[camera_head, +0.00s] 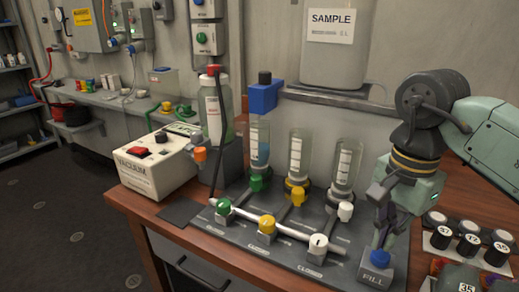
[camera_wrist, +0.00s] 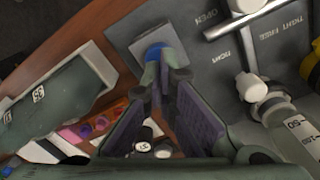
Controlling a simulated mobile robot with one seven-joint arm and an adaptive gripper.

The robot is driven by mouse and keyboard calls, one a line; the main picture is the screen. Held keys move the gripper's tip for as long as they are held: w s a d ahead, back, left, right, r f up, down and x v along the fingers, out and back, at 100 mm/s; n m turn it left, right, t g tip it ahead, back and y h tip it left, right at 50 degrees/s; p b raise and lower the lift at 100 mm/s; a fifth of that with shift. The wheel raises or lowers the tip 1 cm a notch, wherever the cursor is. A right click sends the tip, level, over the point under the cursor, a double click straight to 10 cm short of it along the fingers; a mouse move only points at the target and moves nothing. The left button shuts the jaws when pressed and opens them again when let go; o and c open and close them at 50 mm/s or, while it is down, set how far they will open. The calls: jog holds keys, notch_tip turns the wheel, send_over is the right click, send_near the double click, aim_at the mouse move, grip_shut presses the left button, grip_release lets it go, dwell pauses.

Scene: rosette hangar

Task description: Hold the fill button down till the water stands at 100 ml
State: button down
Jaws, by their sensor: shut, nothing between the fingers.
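The blue fill button (camera_head: 380,258) sits on a grey block marked FILL (camera_head: 374,276) at the front right of the valve board. My gripper (camera_head: 378,244) is shut and empty, pointing down with its tips at the button. In the wrist view the fingertips (camera_wrist: 165,72) overlap the edge of the blue button (camera_wrist: 154,50); I cannot tell whether they press it. The left measuring cylinder (camera_head: 260,135) holds blue liquid. The middle cylinder (camera_head: 298,155) and right cylinder (camera_head: 344,165) look clear. Their exact levels are too small to read.
Green, yellow and white valve knobs (camera_head: 318,243) stand along a white pipe left of the button. A vacuum box (camera_head: 153,168) is at the left. Weights on a white tray (camera_head: 452,252) stand right of my gripper.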

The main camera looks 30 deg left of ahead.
jog(key=shift+f, duration=0.1)
jog(key=shift+f+b, duration=1.05)
jog(key=shift+f, duration=0.25)
jog(key=shift+r+p, duration=2.9)
jog(key=shift+r, duration=0.75)
